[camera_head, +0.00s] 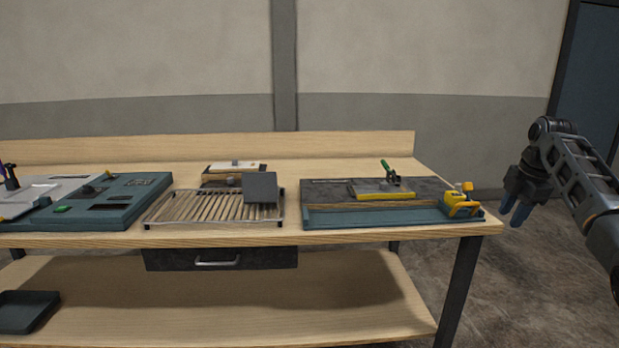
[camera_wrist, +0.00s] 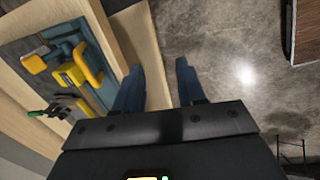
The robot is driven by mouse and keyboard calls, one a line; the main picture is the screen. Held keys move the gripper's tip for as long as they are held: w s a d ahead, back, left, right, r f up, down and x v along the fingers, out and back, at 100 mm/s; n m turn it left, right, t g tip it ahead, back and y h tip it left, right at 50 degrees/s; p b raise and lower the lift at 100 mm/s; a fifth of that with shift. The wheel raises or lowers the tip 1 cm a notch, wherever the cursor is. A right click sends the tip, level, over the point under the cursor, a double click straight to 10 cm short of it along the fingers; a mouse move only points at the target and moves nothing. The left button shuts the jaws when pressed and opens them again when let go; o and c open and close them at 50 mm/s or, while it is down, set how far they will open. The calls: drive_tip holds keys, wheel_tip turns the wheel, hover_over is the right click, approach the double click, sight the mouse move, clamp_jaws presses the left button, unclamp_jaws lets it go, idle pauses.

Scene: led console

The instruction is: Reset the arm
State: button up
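My gripper (camera_head: 514,208) hangs at the right in the head view, beyond the right end of the wooden workbench (camera_head: 290,240). Its blue fingers point down. My arm reaches in from the right edge of the head view.
On the bench stand a teal console (camera_head: 112,212), a slatted rack (camera_head: 210,207) with a grey block (camera_head: 261,187), and a teal tray (camera_head: 390,216) with a yellow clamp (camera_head: 461,204). A drawer (camera_head: 220,258) is closed. The floor (camera_head: 540,280) right of the bench is clear.

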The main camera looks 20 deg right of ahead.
drive_tip(key=w+a+f+m+t, duration=0.3)
drive_tip(key=a+f, duration=1.6)
drive_tip(key=f, duration=0.2)
drive_tip(key=s+a+f+m+t, duration=0.1)
drive_tip(key=s+a+f+m, duration=0.1)
drive_tip(key=s+a+f, duration=0.45)
drive_tip(key=s+a+f+m+t, duration=0.2)
drive_tip(key=s+a+f, duration=0.2)
drive_tip(key=a, duration=0.6)
drive_tip(key=s+a+r+m+t, duration=0.1)
drive_tip(key=s+a+r+m, duration=0.1)
drive_tip(key=s+a, duration=0.65)
drive_tip(key=s+a+r+m+t, duration=0.1)
drive_tip(key=s+a+m+t, duration=0.15)
drive_tip(key=s, duration=1.05)
drive_tip(key=s+a+r+m+t, duration=0.1)
drive_tip(key=s+r+m+t, duration=0.1)
drive_tip(key=s+r, duration=1.5)
wheel_tip(320, 180, up, 4)
drive_tip(key=shift+s+a+f+m+y, duration=0.2)
drive_tip(key=shift+s+m+y, duration=0.1)
drive_tip(key=shift+m, duration=0.15)
